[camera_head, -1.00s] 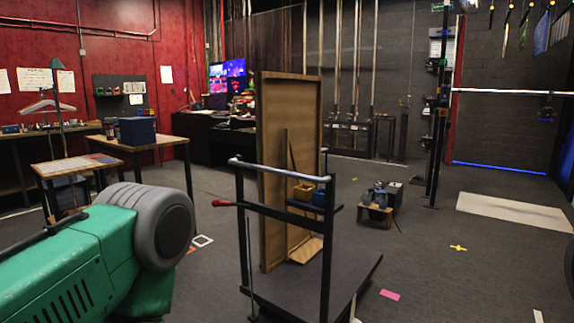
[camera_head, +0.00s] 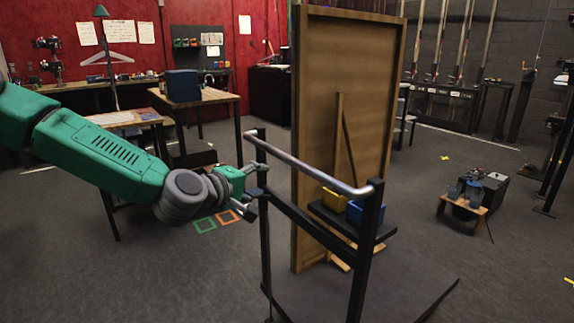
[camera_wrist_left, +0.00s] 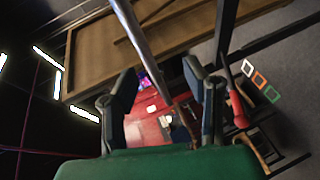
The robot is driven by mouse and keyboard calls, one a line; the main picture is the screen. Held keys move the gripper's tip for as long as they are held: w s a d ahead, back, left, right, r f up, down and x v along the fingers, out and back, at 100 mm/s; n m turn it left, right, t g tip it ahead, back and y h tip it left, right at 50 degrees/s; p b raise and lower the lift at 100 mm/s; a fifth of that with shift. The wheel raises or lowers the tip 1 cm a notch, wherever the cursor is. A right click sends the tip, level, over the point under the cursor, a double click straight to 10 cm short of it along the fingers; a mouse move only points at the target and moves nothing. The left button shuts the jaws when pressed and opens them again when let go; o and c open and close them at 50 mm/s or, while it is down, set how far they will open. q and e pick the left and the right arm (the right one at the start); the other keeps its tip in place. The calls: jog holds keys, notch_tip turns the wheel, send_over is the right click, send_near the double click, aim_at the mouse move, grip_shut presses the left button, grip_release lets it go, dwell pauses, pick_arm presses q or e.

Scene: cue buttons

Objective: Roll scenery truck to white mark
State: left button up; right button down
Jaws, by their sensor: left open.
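The scenery truck is a dark wheeled platform (camera_head: 405,285) with black posts and a silver push bar (camera_head: 318,174). A tall wooden flat (camera_head: 345,100) stands upright on it. My left gripper (camera_head: 259,190) is open beside the truck's left post. In the left wrist view the push bar (camera_wrist_left: 146,48) runs between the open fingers (camera_wrist_left: 163,88); I cannot tell if they touch it. A red lever grip (camera_wrist_left: 237,108) lies just outside one finger. The white square mark (camera_wrist_left: 247,68) shows on the floor in the wrist view, beside orange and green ones. My right gripper is not in view.
Orange (camera_head: 228,216) and green (camera_head: 205,225) floor squares lie left of the truck. Yellow (camera_head: 334,199) and blue (camera_head: 355,213) boxes sit on the truck's shelf. A small wooden stand (camera_head: 462,207) is to the right. Tables stand at the back left; floor between is clear.

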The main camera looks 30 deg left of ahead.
aim_at(284, 160)
pick_arm(q)
jog(key=shift+n+t, duration=0.3)
jog(key=shift+n, duration=0.3)
jog(key=w+b, duration=0.1)
jog(key=w, duration=0.3)
jog(key=w+a+b, duration=0.1)
jog(key=w, duration=0.4)
jog(key=w+b, duration=0.1)
jog(key=w, duration=0.3)
jog(key=shift+w+a, duration=0.25)
jog(key=shift+w, duration=0.5)
grip_shut()
